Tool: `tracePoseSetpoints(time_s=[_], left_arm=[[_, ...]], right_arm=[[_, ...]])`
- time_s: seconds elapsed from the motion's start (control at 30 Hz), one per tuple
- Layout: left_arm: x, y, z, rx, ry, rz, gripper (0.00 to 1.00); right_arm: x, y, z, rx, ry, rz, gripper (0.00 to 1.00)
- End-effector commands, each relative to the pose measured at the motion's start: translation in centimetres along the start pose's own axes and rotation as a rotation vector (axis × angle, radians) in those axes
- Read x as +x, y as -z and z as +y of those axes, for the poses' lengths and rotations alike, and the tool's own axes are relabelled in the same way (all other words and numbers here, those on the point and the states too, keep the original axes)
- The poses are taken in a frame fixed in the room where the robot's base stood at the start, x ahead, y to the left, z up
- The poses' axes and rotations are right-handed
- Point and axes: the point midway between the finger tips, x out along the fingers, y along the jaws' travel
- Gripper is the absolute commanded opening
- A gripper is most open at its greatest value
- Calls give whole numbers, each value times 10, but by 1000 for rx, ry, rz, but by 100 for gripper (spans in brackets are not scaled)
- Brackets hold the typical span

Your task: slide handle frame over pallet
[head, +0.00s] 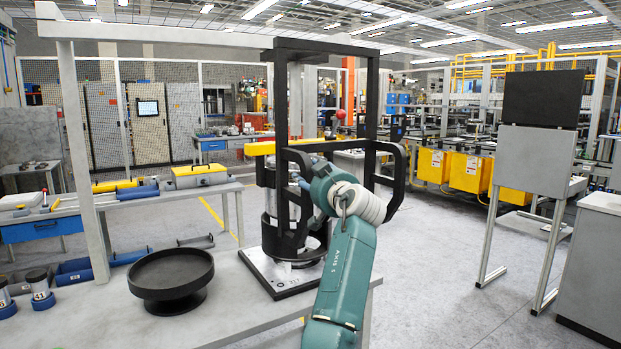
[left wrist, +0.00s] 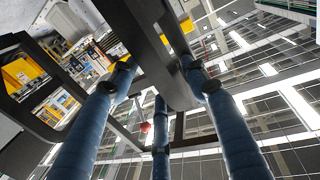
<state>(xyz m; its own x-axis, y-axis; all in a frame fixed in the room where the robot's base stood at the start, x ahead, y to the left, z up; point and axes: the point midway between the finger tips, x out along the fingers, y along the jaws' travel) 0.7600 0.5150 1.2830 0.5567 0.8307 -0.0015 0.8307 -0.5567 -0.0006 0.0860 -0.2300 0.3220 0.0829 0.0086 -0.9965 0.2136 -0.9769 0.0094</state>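The black handle frame (head: 372,95) stands tall and upright at the middle of the head view, with curved side handles. It rises above the pallet (head: 283,282), a pale base plate carrying a metallic cylinder with black parts around it. I cannot tell how far the frame reaches down around the cylinder. My left gripper (head: 304,182) is at the near handle, mostly hidden behind its own wrist. In the left wrist view its blue fingers (left wrist: 158,85) close from both sides on a dark bar (left wrist: 152,45) of the frame. My right gripper is in neither view.
A round black dish (head: 171,279) stands on the grey table left of the pallet. A pale post (head: 82,150) rises at the left. Blue bins (head: 73,272) lie behind the table's left end. A dark panel on a stand (head: 540,98) is at the right, with open floor between.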

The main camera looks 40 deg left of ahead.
Motion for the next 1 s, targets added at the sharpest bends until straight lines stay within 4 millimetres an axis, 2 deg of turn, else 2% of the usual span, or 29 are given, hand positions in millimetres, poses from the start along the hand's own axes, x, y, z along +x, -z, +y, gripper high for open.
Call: tracePoseSetpoints(time_s=[0.13,0.27,0.7,0.8,1.0], left_arm=[[-1,0,0,0,0,0,46],[-10,-1,1,-1,-1,0,46],[-95,-2,2,-1,-2,-2,46],[-108,-2,2,1,-2,-1,46],[-119,-1,2,1,0,-1,46]], right_arm=[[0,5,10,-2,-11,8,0],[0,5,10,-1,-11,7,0],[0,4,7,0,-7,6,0],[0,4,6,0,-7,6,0],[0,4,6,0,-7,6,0]])
